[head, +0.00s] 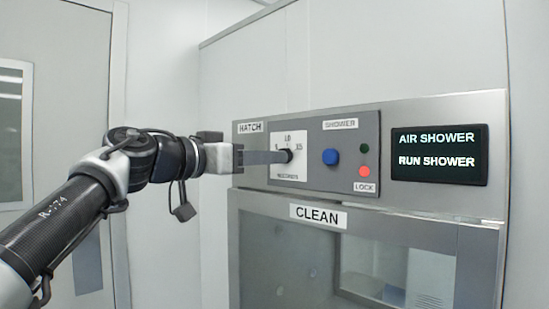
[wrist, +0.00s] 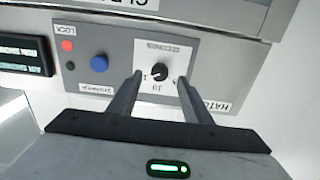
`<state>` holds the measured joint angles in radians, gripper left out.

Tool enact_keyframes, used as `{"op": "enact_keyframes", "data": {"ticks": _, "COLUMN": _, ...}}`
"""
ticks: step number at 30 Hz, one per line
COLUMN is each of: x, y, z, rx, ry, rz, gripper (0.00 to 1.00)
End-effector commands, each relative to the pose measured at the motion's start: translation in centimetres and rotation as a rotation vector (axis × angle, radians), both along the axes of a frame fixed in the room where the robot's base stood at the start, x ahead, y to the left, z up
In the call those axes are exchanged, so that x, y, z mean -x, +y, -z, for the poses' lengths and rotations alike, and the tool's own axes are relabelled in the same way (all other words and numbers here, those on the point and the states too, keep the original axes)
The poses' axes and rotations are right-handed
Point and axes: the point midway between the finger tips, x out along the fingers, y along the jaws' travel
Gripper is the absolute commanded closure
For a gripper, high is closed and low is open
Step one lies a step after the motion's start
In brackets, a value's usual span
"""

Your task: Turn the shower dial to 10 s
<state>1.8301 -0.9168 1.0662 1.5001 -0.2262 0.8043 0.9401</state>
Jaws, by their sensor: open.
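The shower dial (wrist: 158,71) is a small black round knob on a white plate (head: 289,139) marked 5, 10 and 15, with 10 at the top in the head view. The wrist view shows the plate upside down. My gripper (wrist: 160,80) is open, with one finger on each side of the dial in the wrist view. I cannot tell whether the fingers touch the knob. In the head view my gripper (head: 284,157) reaches the plate from the left and partly hides the dial. Which mark the dial points to is too small to tell.
Right of the dial in the head view are a blue button (head: 330,157), a green light (head: 364,148) and a lit red light (head: 365,171) above LOCK. A screen (head: 440,154) reads AIR SHOWER, RUN SHOWER. Below is a glazed hatch door (head: 300,255) labelled CLEAN.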

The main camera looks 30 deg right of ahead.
Motion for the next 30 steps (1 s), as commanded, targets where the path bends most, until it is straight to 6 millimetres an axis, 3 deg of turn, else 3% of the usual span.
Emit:
{"op": "enact_keyframes", "data": {"ticks": 7, "x": -1.1, "y": -3.0, "z": 0.0, "rx": 0.000, "ry": 0.000, "rz": 0.001, "gripper": 0.55}}
{"op": "enact_keyframes", "data": {"ticks": 18, "x": -1.3, "y": -3.5, "z": 0.0, "rx": 0.000, "ry": 0.000, "rz": 0.000, "gripper": 0.55}}
{"op": "enact_keyframes", "data": {"ticks": 26, "x": -1.3, "y": -3.5, "z": 0.0, "rx": 0.001, "ry": 0.000, "rz": 0.000, "gripper": 0.96}}
{"op": "enact_keyframes", "data": {"ticks": 30, "x": -1.3, "y": -3.5, "z": 0.0, "rx": 0.001, "ry": 0.004, "rz": 0.000, "gripper": 0.96}}
